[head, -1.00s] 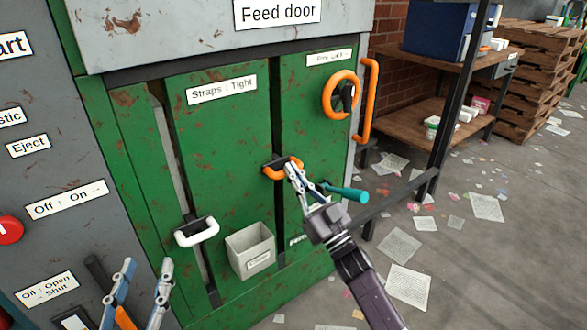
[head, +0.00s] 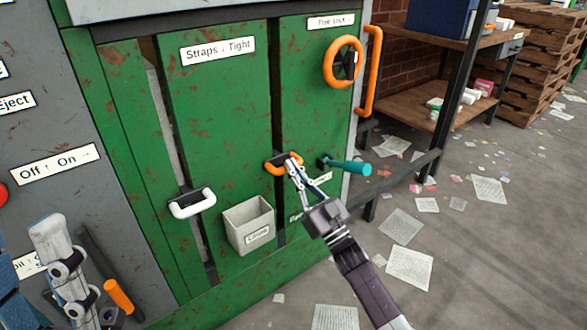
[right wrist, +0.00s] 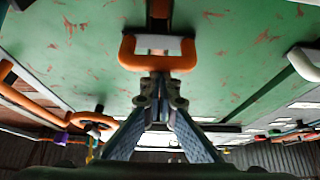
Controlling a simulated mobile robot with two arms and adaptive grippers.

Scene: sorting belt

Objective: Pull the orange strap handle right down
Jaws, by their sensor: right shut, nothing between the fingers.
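The orange strap handle (head: 282,168), a loop on a dark mount, sits in the slot between two green panels, with more dark slot below it. My right gripper (head: 292,163) is shut and empty, its tips overlapping the handle's right side in the head view. In the right wrist view the handle (right wrist: 158,62) is directly beyond the closed fingertips (right wrist: 158,92); whether they touch cannot be told. A white strap handle (head: 192,203) sits lower in the slot to the left. Part of my left gripper (head: 62,265) shows at the lower left; its jaw opening is unclear.
A teal lever (head: 348,167) sticks out close to the right of my right gripper. A grey bin (head: 248,225) hangs between the slots. An orange ring (head: 343,62) and an orange bar (head: 370,72) are higher right. A shelf (head: 410,90) stands beyond; papers litter the floor.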

